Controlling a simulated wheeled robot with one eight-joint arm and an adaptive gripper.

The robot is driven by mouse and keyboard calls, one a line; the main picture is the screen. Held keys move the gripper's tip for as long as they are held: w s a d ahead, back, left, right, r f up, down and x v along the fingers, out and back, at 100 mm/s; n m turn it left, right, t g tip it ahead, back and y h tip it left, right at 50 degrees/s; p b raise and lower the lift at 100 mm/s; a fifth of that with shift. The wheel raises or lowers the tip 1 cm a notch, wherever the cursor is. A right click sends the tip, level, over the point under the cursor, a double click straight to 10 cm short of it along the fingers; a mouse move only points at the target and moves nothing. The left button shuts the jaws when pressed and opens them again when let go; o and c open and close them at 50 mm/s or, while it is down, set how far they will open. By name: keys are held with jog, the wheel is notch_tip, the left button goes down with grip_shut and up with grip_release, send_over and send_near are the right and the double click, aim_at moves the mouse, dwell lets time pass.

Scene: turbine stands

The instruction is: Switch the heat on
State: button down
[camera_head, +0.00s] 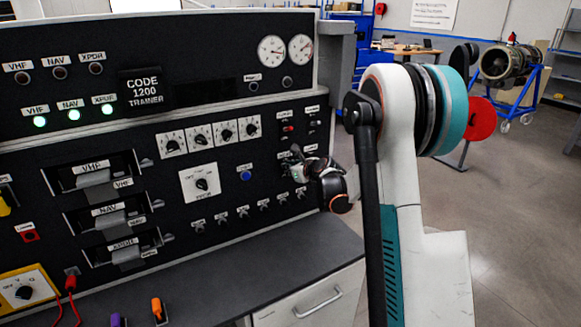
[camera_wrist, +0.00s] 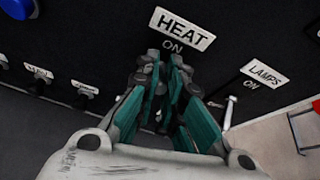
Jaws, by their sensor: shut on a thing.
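The white HEAT label (camera_wrist: 183,28), with ON printed under it, is on the black panel at the top of the wrist view. My gripper (camera_wrist: 172,62) is right below that ON mark, its fingers close together at the panel. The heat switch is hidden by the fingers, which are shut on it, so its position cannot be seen. In the head view my gripper (camera_head: 297,160) reaches the right part of the black trainer panel (camera_head: 215,95).
Several more small switches line the panel's lower part. A blue knob (camera_head: 245,175) is to the left. A grey counter (camera_head: 270,250) juts out below.

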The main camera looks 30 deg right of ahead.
jog(key=shift+g, duration=0.3)
jog(key=c, duration=1.7)
grip_release()
jog(key=shift+o, duration=0.2)
jog(key=v, duration=1.2)
